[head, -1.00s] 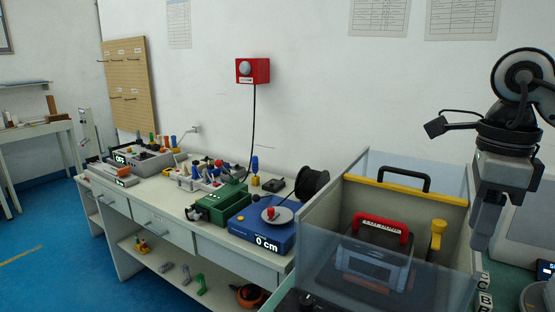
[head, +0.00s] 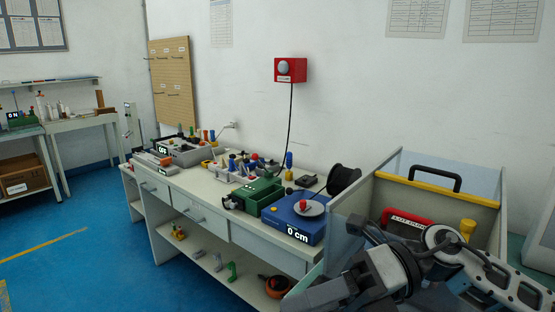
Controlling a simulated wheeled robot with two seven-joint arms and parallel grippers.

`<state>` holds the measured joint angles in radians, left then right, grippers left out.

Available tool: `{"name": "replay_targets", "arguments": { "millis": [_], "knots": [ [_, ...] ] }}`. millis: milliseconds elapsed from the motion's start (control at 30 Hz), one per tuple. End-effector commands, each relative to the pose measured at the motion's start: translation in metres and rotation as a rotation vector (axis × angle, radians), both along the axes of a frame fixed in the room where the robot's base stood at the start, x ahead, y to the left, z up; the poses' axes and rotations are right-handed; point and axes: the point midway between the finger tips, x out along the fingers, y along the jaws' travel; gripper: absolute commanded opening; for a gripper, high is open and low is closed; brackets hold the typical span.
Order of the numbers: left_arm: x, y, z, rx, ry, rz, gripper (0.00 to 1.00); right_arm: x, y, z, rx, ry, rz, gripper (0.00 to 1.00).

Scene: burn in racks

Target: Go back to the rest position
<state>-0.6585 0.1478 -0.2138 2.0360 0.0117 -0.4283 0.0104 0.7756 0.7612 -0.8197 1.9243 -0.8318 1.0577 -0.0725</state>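My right arm comes in from the lower right, in front of the clear-walled bin. My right gripper (head: 312,296) is low at the bottom edge, pointing left, in front of the bench's right end. Its fingers are seen from the side and partly cut off, so I cannot tell whether they are open or shut. No held object shows at it. My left gripper is not in view.
The bin (head: 348,228) holds a case with a red handle (head: 405,217), partly hidden by my arm. The bench carries a blue device (head: 296,219), a green box (head: 258,195) and a black spool (head: 344,180). Blue floor (head: 100,235) at left is clear.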

Motion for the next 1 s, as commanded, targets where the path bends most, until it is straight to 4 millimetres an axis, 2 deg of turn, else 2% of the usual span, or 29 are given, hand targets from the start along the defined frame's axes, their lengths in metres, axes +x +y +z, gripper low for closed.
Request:
{"name": "replay_targets", "arguments": {
  "millis": [33,100,167,233,267,367,433,500,567,600,700,833,900,1000],
  "knots": [
    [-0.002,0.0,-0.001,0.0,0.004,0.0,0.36,0.0,0.014,0.002,0.132,0.131,-0.061,0.41],
    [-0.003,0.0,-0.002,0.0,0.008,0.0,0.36,0.01,0.023,0.007,0.3,0.316,-0.173,0.41],
    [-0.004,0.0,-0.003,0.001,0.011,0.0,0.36,0.024,0.022,0.005,0.43,0.487,-0.285,0.41],
    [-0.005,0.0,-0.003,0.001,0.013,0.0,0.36,0.042,0.014,-0.008,0.562,0.696,-0.431,0.41],
    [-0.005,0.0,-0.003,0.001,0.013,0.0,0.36,0.05,0.009,-0.017,0.614,0.79,-0.498,0.41],
    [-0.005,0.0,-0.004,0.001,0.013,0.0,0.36,0.07,-0.018,-0.066,0.754,1.116,-0.741,0.41],
    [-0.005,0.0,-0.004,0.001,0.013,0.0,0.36,0.073,-0.039,-0.115,0.823,1.349,-0.921,0.41],
    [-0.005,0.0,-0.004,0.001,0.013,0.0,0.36,0.064,-0.059,-0.164,0.863,1.554,-1.089,0.41],
    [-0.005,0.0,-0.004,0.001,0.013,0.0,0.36,0.049,-0.074,-0.204,0.882,1.713,-1.222,0.41],
    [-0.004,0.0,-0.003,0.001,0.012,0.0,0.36,0.036,-0.083,-0.228,0.887,1.808,-1.301,0.41],
    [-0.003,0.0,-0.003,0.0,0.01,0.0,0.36,0.001,-0.098,-0.278,0.884,2.008,-1.47,0.41],
    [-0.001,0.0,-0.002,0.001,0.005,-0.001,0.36,-0.037,-0.109,-0.316,0.866,2.177,-1.614,0.41],
    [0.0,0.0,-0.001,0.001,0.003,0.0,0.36,-0.05,-0.112,-0.327,0.859,2.225,-1.659,0.41],
    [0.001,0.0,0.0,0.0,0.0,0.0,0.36,-0.059,-0.114,-0.333,0.851,2.259,-1.686,0.41]
  ]
}}
